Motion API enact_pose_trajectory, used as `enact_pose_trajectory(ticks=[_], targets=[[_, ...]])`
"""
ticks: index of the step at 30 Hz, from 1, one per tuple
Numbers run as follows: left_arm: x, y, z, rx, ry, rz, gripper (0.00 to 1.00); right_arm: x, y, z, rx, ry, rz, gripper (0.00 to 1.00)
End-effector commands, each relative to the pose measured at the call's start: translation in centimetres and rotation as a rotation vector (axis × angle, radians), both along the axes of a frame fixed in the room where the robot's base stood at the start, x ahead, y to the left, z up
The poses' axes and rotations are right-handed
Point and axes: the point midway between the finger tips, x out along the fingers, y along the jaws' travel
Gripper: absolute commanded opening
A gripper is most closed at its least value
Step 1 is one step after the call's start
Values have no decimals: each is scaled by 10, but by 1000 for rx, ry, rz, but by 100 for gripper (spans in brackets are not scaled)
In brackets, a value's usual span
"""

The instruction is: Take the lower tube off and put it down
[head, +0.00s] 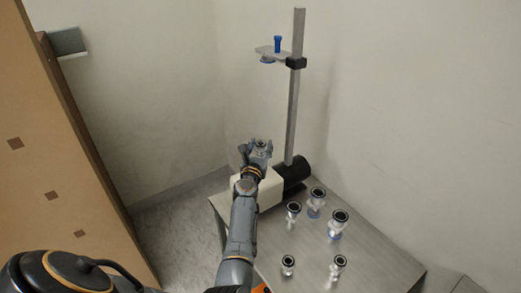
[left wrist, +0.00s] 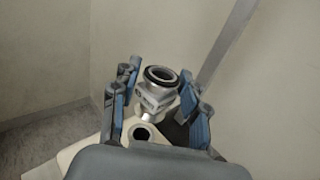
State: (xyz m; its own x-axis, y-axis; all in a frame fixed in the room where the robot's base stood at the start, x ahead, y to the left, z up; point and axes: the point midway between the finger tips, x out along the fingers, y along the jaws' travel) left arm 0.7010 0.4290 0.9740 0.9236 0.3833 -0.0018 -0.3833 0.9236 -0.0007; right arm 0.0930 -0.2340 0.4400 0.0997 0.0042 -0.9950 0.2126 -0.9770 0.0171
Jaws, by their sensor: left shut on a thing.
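My left gripper (head: 257,150) is shut on a metal tube (left wrist: 157,92) with a dark ring at its top end. The tube stands nearly upright between the blue-padded fingers, over the white pump box (head: 262,190). In the left wrist view a dark round port (left wrist: 142,132) on the box shows just below the tube's lower end. The tube looks clear of this port, though I cannot be sure of the gap. In the head view the gripper hides most of the tube. My right gripper is not in view.
The metal table (head: 350,240) carries several loose fittings, among them a flanged one (head: 337,224) and a smaller one (head: 288,265). A pole (head: 298,90) stands behind the box, with a clamp arm and blue-topped part (head: 278,45). A cardboard-coloured panel (head: 60,150) stands left.

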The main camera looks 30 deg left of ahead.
Motion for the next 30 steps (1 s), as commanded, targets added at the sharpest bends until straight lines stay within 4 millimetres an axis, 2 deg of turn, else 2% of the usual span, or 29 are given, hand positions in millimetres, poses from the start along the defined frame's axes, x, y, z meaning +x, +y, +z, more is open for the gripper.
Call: enact_pose_trajectory(ticks=[1,3,9,30], targets=[[1,-1,21,-3,-5,0,0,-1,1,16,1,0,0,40],[1,-1,33,-3,-3,0,0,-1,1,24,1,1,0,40],[0,0,53,0,-2,0,0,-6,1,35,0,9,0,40],[0,0,82,1,-1,0,0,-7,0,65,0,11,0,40]])
